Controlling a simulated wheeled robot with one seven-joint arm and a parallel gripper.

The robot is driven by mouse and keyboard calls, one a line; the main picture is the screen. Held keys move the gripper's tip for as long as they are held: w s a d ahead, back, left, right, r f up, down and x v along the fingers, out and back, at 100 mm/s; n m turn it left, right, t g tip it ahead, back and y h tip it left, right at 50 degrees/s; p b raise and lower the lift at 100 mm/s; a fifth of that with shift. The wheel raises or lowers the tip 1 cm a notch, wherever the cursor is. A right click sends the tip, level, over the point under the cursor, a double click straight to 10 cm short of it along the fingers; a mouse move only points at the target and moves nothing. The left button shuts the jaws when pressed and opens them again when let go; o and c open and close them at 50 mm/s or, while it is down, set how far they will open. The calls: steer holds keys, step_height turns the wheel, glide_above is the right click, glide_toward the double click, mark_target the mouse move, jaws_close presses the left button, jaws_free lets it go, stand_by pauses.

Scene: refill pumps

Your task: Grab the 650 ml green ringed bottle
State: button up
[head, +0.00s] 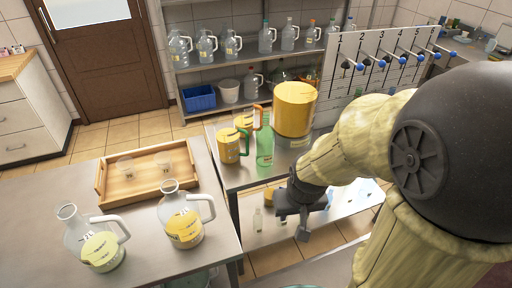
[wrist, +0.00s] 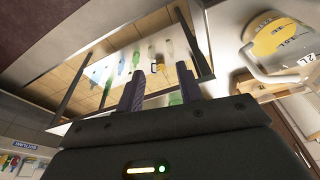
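A tall clear green bottle (head: 265,145) stands upright at the front of the metal table in the head view. I cannot read a volume or make out a ring on it. My gripper (head: 302,222) is below and right of it, beside the table's lower shelf, and not touching it. In the wrist view my gripper (wrist: 160,70) is open, with nothing between its fingers. Beyond the fingers, small bottles stand on the lower shelf, including a green one (wrist: 170,48) and another greenish one (wrist: 136,60). Their labels are too small to read.
Jugs with green and orange handles (head: 230,146) and a large yellow container (head: 294,108) crowd the metal table (head: 240,178). A pump board (head: 375,65) stands behind. At left are a wooden tray (head: 103,180) and two flasks (head: 183,222). In the wrist view a jug (wrist: 280,42) is close at right.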

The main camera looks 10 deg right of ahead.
steer(key=o, duration=0.6)
steer(key=shift+w+f, duration=0.15)
steer(key=shift+w, duration=0.05)
steer(key=o, duration=0.3)
steer(key=w+f+t+b, duration=0.5)
steer(key=w, duration=0.5)
steer(key=shift+f, duration=0.15)
steer(key=w+f+t+b, duration=0.1)
steer(key=w+t+b, duration=0.7)
steer(key=w+t, duration=0.2)
steer(key=shift+w+f+b, duration=0.15)
steer(key=shift+w+b, duration=0.15)
steer(key=shift+w, duration=0.35)
steer(key=shift+w+d, duration=0.1)
